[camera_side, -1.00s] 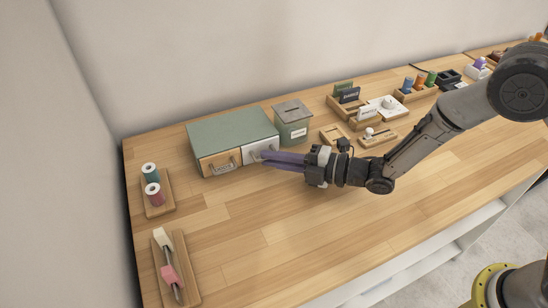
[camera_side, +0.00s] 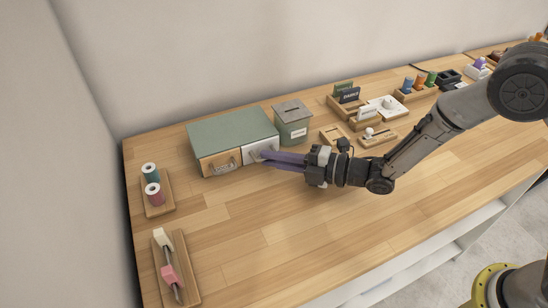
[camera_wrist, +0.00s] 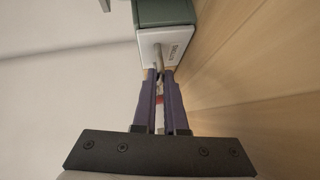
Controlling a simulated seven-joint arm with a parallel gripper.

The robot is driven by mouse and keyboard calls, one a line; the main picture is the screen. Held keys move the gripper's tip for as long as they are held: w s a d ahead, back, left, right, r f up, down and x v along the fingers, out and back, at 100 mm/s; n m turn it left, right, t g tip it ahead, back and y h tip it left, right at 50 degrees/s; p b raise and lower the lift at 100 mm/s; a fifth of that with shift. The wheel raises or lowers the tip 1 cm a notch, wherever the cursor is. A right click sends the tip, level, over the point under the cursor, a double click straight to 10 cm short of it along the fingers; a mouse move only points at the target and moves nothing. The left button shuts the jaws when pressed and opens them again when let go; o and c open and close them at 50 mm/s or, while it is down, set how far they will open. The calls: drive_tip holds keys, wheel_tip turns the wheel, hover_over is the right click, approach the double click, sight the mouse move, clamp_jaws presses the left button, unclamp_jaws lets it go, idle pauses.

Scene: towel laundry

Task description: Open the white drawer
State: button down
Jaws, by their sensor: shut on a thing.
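The green cabinet (camera_side: 232,130) has two drawers side by side, a wooden one (camera_side: 219,163) on the left and the white drawer (camera_side: 252,151) on the right. The white drawer's front looks about flush with the cabinet, though my fingers cover part of it. My gripper (camera_side: 262,156) reaches in from the right with its long purple fingers at that front. In the wrist view, the fingertips (camera_wrist: 160,72) are shut on the metal handle (camera_wrist: 158,58) of the white drawer (camera_wrist: 173,44). The handle is mostly hidden in the side view.
A green lidded box (camera_side: 292,128) stands just right of the cabinet. Wooden trays (camera_side: 333,136) lie farther right. A spool holder (camera_side: 157,199) and a board with a pink-and-white item (camera_side: 188,282) lie at left. The table in front of the drawers is clear.

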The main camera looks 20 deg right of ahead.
drive_tip(key=s, duration=0.7)
drive_tip(key=shift+s, duration=0.35)
drive_tip(key=c, duration=1)
unclamp_jaws()
drive_tip(key=v, duration=1.2)
drive_tip(key=shift+s+d, duration=0.15)
drive_tip(key=shift+d, duration=0.1)
drive_tip(key=shift+s+d, duration=0.4)
drive_tip(key=shift+s, duration=0.1)
